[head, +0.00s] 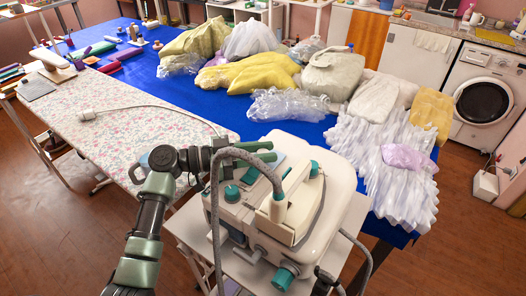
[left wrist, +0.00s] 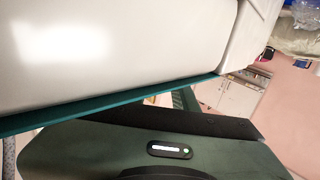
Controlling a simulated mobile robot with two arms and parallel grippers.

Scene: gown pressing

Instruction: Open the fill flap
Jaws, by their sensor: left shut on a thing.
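The cream and teal steam station (head: 325,205) stands on a pale stand in the head view. Its fill flap (head: 266,170) appears to be the light teal panel at the back left of its top, partly covered by my gripper. My left gripper (head: 262,152) reaches in from the left, its green fingers level over that panel, shut on what seems to be the flap's edge. The exact contact is hidden. In the left wrist view the white housing (left wrist: 110,50) with a teal edge fills the top, close to the dark green gripper body (left wrist: 150,150). My right gripper is out of view.
A cream iron (head: 292,208) with a grey hose rests on the station, the hose arching close to my left arm. A floral ironing board (head: 125,115) lies left. Behind, a blue table (head: 210,97) holds bagged garments and a white pleated gown (head: 380,165).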

